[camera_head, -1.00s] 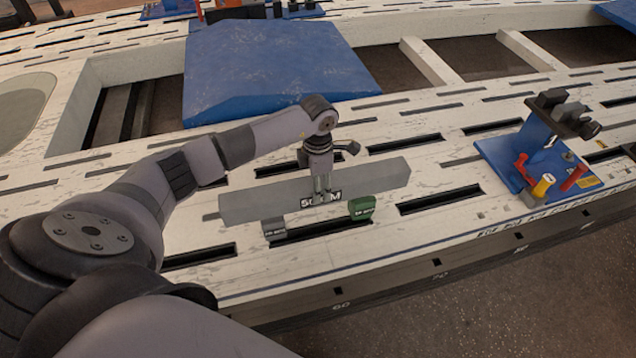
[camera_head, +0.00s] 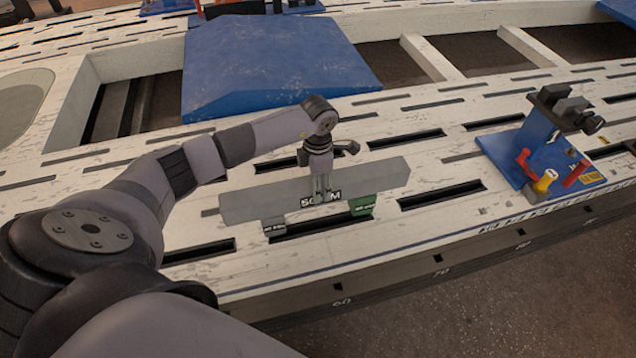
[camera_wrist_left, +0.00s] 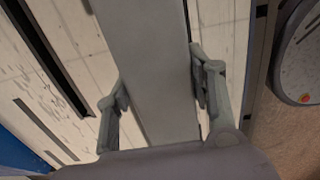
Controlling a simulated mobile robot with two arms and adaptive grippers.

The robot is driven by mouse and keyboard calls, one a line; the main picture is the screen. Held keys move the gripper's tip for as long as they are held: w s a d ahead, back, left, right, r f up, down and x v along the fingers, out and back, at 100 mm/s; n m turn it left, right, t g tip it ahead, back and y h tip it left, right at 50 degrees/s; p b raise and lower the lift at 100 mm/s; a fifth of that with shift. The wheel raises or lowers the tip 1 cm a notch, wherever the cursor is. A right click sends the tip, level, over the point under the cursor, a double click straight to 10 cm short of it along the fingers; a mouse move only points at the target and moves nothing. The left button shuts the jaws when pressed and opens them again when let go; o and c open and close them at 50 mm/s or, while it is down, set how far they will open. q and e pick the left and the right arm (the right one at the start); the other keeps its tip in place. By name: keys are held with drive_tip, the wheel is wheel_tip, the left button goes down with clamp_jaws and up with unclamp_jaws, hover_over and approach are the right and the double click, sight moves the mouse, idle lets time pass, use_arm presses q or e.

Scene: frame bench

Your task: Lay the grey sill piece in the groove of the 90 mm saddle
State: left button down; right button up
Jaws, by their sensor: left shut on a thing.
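The grey sill piece (camera_head: 375,180) is a long grey bar with a dark label. My left gripper (camera_head: 321,197) is shut on it near its middle, from above. In the left wrist view the bar (camera_wrist_left: 155,70) runs between the two fingers (camera_wrist_left: 157,95). A small grey saddle (camera_head: 274,226) and a green saddle (camera_head: 362,206) stand on the bench under the bar's near side. The bar hides their upper parts, and I cannot tell whether it touches them. Their labels are too small to read, so I cannot tell which is the 90 mm one. My right gripper is not in view.
The white slotted bench (camera_head: 425,225) has a numbered front edge. A blue fixture (camera_head: 548,145) with dark jaws and red and yellow handles stands on the right. A large blue pad (camera_head: 270,65) lies behind the arm. Bench top between bar and fixture is free.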

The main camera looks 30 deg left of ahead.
use_arm(q)
drive_tip(key=shift+w+r, duration=0.1)
drive_tip(key=shift+r, duration=0.1)
drive_tip(key=c, duration=1)
unclamp_jaws()
drive_tip(key=o, duration=0.4)
drive_tip(key=shift+f, duration=0.1)
drive_tip(key=shift+c, duration=0.2)
drive_tip(key=shift+s+f, duration=0.15)
drive_tip(key=shift+s, duration=0.1)
wheel_tip(320, 180, up, 12)
drive_tip(key=shift+r, duration=0.2)
drive_tip(key=shift+f, duration=0.1)
